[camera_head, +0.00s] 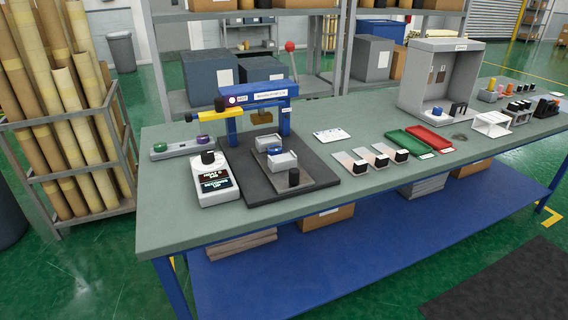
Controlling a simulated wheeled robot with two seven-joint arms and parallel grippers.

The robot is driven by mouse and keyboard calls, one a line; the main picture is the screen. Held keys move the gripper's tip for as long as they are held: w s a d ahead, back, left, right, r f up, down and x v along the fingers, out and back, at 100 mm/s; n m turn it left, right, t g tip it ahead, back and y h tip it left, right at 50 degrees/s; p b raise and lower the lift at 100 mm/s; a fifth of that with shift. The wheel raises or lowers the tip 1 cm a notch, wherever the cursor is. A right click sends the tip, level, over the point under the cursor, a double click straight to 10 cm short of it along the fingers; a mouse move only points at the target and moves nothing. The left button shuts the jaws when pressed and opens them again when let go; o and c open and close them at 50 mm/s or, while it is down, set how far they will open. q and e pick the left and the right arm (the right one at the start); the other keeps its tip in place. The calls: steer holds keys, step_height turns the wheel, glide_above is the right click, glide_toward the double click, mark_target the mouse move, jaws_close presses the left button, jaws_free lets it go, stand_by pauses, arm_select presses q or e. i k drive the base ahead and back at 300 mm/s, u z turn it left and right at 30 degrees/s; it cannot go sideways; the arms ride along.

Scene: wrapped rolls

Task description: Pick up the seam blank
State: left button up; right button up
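Three small flat pale pieces, each with a dark block at its near end, lie in a row on the grey-green bench (190,235): a left piece (343,158), a middle piece (364,153) and a right piece (383,148). They look like blanks, but I cannot tell which thing is the seam blank. Left of them, a blue press (232,128) stands on a dark base plate. A small metal fixture (284,161) with a blue-topped part sits under its head. Neither of my grippers shows.
A white control box (214,186) stands left of the press. A green tray (408,143) and a red tray (428,139) lie right of the pieces. A grey open-fronted booth (437,80) and a white rack (491,124) stand farther right. The bench's front-left part is clear.

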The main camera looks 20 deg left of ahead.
mark_target(360, 168)
steer(key=z, duration=1.55)
steer(key=i, duration=0.95)
steer(key=u, duration=1.65)
